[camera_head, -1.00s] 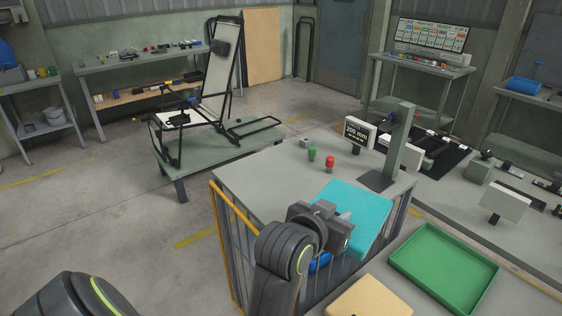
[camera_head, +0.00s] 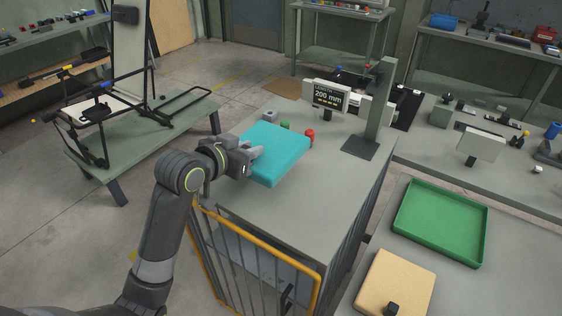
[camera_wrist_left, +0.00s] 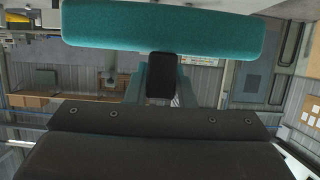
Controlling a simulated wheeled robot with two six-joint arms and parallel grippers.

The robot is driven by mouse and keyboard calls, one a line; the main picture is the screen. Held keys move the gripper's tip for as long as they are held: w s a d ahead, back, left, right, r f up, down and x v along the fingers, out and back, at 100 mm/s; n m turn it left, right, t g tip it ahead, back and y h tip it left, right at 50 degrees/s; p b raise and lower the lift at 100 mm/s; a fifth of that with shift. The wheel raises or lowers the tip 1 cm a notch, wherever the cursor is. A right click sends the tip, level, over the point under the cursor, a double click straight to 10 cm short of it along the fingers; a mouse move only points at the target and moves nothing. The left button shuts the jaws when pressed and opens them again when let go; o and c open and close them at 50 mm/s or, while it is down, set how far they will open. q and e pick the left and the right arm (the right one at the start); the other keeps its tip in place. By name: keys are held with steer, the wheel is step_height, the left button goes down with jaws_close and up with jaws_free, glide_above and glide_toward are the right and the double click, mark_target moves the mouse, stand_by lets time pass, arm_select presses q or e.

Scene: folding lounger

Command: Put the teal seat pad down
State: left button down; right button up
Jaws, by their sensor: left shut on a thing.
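The teal seat pad (camera_head: 277,153) is a flat, square-edged cushion. In the head view it is over the left part of the grey table top (camera_head: 320,205); whether it touches the top I cannot tell. My left gripper (camera_head: 252,158) is shut on the pad's left edge. In the left wrist view the pad (camera_wrist_left: 160,28) spans the top of the picture, edge-on in front of the jaws. The fingertips are partly hidden by the pad. My right gripper is not in view.
A display reading 200 mm (camera_head: 328,95) and a grey post (camera_head: 379,105) stand farther back. A yellow-railed cage (camera_head: 255,240) fronts the table. The lounger frame (camera_head: 130,70) stands left.

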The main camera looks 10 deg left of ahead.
arm_select(q)
steer(key=shift+f, duration=4.8)
steer(key=c, duration=1.3)
jaws_free()
steer(key=shift+o, duration=0.2)
steer(key=shift+s+a+r, duration=0.1)
steer(key=shift+r, duration=0.05)
steer(key=v, duration=1.1)
steer(key=shift+s+r, duration=0.2)
steer(key=shift+s, duration=0.15)
steer(key=shift+a, duration=0.1)
